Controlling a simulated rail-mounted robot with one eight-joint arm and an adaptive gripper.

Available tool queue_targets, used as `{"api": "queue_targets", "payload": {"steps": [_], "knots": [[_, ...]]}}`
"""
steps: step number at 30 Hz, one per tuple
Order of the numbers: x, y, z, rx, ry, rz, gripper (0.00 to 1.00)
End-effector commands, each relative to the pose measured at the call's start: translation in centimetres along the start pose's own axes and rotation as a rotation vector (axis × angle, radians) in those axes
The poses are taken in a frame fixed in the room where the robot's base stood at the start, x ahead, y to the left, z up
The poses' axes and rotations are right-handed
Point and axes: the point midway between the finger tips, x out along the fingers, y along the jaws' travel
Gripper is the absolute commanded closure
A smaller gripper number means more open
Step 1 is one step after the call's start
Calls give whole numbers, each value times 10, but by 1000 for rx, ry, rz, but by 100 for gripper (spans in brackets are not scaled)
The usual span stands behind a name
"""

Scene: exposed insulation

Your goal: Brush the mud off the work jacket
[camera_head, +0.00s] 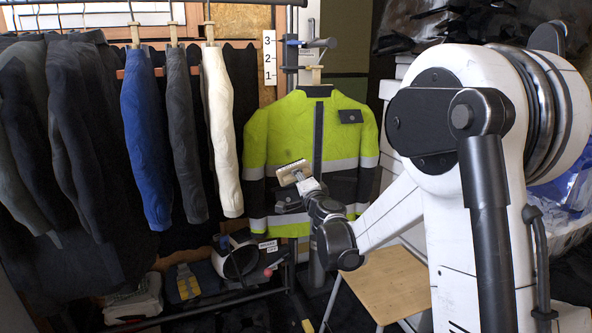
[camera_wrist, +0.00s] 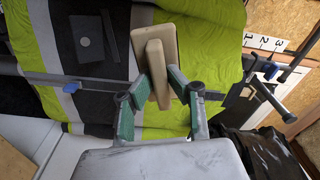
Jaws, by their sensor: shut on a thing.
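The work jacket (camera_head: 262,135) is yellow-green with grey bands and dark panels. It hangs upright on a stand in the head view and fills much of the wrist view (camera_wrist: 210,40). My gripper (camera_head: 306,186) is in front of the jacket's middle, near the grey band. It is shut on a brush (camera_head: 292,171) with a pale wooden body. In the wrist view my gripper's green-padded fingers (camera_wrist: 157,88) pinch the brush's handle (camera_wrist: 157,62). The brush head lies over the jacket; I cannot tell whether it touches the cloth. I cannot make out mud clearly.
A rail of dark, blue (camera_head: 148,140) and white (camera_head: 221,130) garments hangs at the left. A wooden stool (camera_head: 385,283) stands below my arm. A numbered sign (camera_head: 269,57) is behind the jacket. Shelf items lie low at the left.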

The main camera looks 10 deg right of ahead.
Motion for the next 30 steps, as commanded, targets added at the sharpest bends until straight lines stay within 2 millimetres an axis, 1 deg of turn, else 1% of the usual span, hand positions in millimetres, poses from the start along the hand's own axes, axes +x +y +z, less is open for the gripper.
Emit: {"api": "queue_targets", "payload": {"steps": [15,21,30], "knots": [[50,2,0,0,0,-1,100],[60,2,0,0,0,-2,100],[64,2,0,0,0,-2,100]]}}
